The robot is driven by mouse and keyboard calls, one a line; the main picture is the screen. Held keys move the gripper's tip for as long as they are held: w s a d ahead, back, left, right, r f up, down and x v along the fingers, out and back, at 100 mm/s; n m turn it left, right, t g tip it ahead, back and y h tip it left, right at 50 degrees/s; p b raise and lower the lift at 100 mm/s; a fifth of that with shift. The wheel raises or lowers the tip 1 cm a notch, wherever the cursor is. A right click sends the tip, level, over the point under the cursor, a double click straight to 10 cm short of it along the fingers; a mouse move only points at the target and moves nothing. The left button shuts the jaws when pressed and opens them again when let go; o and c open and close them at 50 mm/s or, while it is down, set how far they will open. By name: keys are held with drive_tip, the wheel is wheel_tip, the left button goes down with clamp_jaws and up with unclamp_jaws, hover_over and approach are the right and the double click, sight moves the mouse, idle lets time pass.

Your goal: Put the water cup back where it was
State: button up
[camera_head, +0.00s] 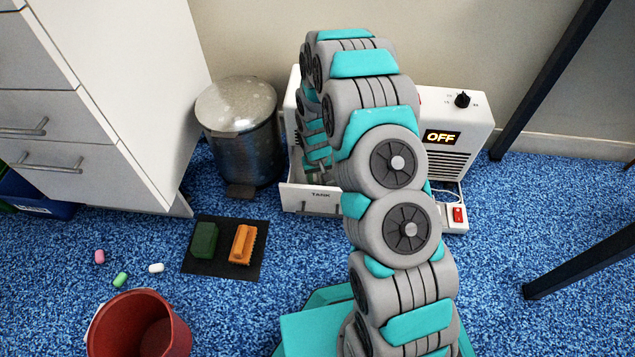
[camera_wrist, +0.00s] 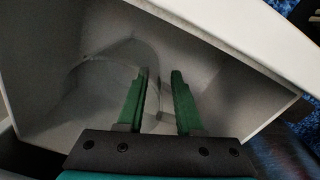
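A white unit (camera_head: 455,128) with an "OFF" display has a drawer marked TANK (camera_head: 310,197) standing out at its front left. My gripper reaches down into this drawer; in the head view my arm mostly hides it. In the wrist view my gripper (camera_wrist: 160,78) has its two green fingers apart, with a clear gap between them. A faint, see-through curved shape (camera_wrist: 100,60), perhaps the water cup, shows inside the grey-white drawer (camera_wrist: 235,90). Its edge passes between the fingers; I cannot tell whether they touch it.
A metal pedal bin (camera_head: 240,140) stands left of the unit. A black mat (camera_head: 222,258) holds a green block and an orange block. Several capsules (camera_head: 120,279) and a red bucket (camera_head: 145,330) are on the blue carpet. A red switch (camera_head: 457,214) lies right of the drawer.

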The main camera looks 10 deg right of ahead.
drive_tip(key=r+p, duration=0.1)
drive_tip(key=r, duration=1.1)
drive_tip(key=shift+s+a+r+p, duration=0.1)
drive_tip(key=shift+s+r+p, duration=0.1)
drive_tip(key=shift+r+p, duration=0.15)
drive_tip(key=s+d+r, duration=0.1)
drive_tip(key=s+r, duration=1.4)
drive_tip(key=r, duration=0.4)
drive_tip(key=s+r+g, duration=0.1)
drive_tip(key=s+r, duration=0.2)
drive_tip(key=s, duration=0.7)
drive_tip(key=s+r, duration=0.4)
drive_tip(key=s, duration=0.7)
drive_tip(key=shift+s+d+g, duration=0.3)
drive_tip(key=shift+d+g, duration=0.05)
drive_tip(key=shift+g, duration=0.05)
